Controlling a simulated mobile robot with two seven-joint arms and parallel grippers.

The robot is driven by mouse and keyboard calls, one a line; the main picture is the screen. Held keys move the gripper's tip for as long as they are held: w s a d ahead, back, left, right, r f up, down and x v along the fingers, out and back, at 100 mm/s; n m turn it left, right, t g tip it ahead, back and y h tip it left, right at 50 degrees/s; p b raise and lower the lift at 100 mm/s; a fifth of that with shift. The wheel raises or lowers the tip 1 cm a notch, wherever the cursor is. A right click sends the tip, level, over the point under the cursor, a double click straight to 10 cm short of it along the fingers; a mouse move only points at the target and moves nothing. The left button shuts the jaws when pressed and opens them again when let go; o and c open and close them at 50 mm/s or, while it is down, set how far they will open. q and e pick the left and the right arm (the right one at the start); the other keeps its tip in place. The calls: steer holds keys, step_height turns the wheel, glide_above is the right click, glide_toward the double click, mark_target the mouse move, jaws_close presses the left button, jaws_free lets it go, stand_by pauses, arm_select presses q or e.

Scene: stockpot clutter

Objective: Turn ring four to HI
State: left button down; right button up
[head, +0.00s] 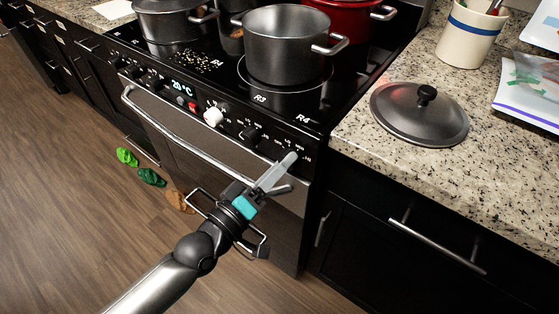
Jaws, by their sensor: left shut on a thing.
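The cooker's front panel (175,95) carries a row of knobs. A black knob (250,133) and a pale knob (213,116) show left of my left gripper. My left gripper (289,162) is at the right end of this panel, below the R4 label (303,119). Its grey fingers are shut on the rightmost knob, which they hide almost wholly. I cannot read that knob's pointer or setting. Small white marks show on the panel beside the fingers. My right gripper is not in view.
A grey pot (285,50) stands by the R3 label. Another grey pot (172,22) and a red pot (352,18) stand behind. A lid (420,112) lies on the right counter (500,165). The oven handle (190,135) runs below the knobs. Shoes (150,177) lie on the floor.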

arm_select(q)
steer(key=m+p, duration=0.2)
steer(key=m, duration=0.2)
steer(key=shift+r+m, duration=0.15)
steer(key=shift+m, duration=0.15)
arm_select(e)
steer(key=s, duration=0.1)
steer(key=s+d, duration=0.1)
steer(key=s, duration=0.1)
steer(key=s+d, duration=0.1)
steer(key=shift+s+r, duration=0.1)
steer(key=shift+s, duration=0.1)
arm_select(q)
steer(key=shift+c, duration=1.6)
jaws_free()
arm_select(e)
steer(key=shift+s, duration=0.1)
